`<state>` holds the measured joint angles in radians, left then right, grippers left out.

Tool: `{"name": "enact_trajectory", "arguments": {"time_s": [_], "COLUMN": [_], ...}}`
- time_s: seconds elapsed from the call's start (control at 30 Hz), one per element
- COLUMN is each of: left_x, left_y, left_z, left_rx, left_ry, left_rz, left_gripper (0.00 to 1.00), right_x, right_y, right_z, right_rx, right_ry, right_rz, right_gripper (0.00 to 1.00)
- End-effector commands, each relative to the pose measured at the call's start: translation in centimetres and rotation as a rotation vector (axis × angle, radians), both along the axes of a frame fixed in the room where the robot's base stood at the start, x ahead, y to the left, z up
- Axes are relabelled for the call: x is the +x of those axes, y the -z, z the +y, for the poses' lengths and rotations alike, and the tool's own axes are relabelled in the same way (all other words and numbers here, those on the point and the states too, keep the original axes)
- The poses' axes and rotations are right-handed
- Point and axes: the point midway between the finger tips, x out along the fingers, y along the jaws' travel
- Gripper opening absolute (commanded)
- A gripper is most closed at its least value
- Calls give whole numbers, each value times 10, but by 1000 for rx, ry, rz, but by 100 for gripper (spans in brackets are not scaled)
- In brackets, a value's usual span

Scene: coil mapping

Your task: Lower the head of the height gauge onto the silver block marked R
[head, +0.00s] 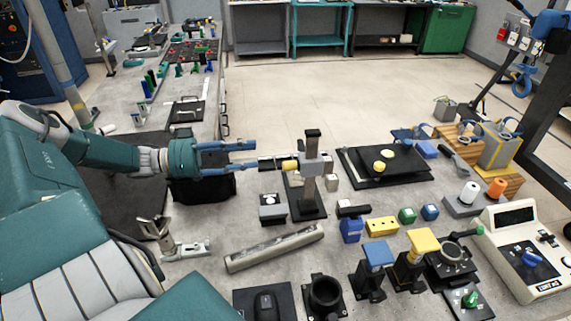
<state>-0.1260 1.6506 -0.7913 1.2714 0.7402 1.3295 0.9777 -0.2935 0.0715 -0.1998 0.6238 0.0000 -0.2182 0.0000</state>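The height gauge (312,145) stands upright on a black base (309,208) near the middle of the bench. Its grey head (317,168) sits partway up the column, and a dark rod with a yellow part (290,165) reaches left from it. A small silver block (331,183) is by the column; any letter on it is too small to read. My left gripper (257,155) points right, with its blue fingers apart and their tips near the rod's left end. I cannot tell if they touch it. My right gripper is not in view.
A black plate with a yellow knob (380,167) lies right of the gauge. Several coloured blocks and holders crowd the front right, beside a white console (520,250).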

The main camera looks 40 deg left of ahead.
Motion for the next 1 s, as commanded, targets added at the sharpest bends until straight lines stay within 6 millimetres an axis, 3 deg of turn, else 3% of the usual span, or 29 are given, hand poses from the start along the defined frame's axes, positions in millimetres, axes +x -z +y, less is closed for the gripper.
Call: {"name": "enact_trajectory", "arguments": {"time_s": [0.1,0.43,0.67,1.0], "left_x": [0,0,11,60], "left_y": [24,62,61,60], "left_z": [0,0,-9,-49], "left_rx": [0,0,-3,-5], "left_ry": [0,0,1,1], "left_rz": [0,0,-2,-6], "left_gripper": [40,40,40,40], "right_x": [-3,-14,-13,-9], "right_y": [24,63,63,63], "right_z": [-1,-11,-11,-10], "right_rx": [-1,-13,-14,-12], "right_ry": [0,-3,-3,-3], "right_rz": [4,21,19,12], "right_gripper": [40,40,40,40]}}
